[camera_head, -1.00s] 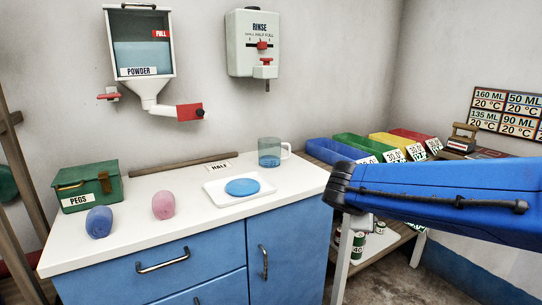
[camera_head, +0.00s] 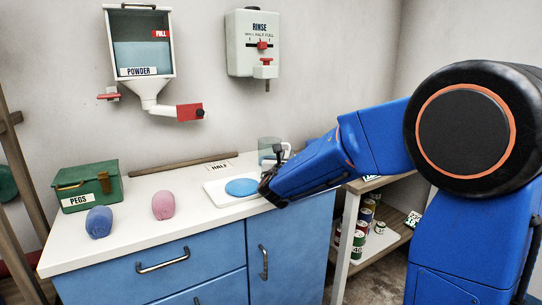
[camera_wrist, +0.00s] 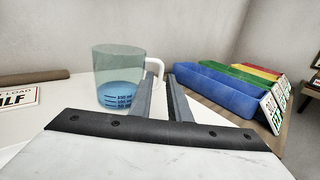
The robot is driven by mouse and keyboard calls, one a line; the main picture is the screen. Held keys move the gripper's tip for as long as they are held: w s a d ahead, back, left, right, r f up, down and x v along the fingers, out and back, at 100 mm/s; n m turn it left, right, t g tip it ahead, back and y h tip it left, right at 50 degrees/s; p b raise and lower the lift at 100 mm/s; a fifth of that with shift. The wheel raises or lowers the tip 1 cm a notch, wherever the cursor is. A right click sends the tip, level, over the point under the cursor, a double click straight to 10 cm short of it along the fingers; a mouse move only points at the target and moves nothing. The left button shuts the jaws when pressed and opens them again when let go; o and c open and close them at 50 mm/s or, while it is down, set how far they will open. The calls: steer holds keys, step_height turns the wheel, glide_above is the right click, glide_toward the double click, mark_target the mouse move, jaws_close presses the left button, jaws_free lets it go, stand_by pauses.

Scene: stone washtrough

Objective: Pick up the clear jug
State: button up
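The clear jug (camera_head: 267,146) stands on the white counter (camera_head: 130,216), with my gripper (camera_head: 275,165) in front of its right side. In the wrist view the clear jug (camera_wrist: 118,72) is upright, left of the fingers, with blue liquid low inside and dark measuring marks. Its white handle (camera_wrist: 155,66) points right, toward my gripper (camera_wrist: 160,78). The two grey fingers are apart, with the handle at or just beyond the gap between their tips. I cannot tell whether they touch it. The head view hides part of the jug behind my gripper.
A white tray (camera_head: 217,198) with a blue disc (camera_head: 242,187) lies left of my gripper. A wooden rod (camera_head: 180,164) lies along the wall. The green pegs box (camera_head: 85,187), a blue lump (camera_head: 99,222) and a pink lump (camera_head: 163,205) are further left. Coloured bins (camera_wrist: 228,88) stand right.

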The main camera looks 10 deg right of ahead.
steer(key=shift+f+x, duration=0.15)
steer(key=shift+x, duration=1.7)
steer(key=shift+f+x, duration=0.15)
steer(key=shift+x, duration=1.7)
steer(key=shift+d, duration=0.1)
steer(key=shift+c, duration=0.5)
jaws_close()
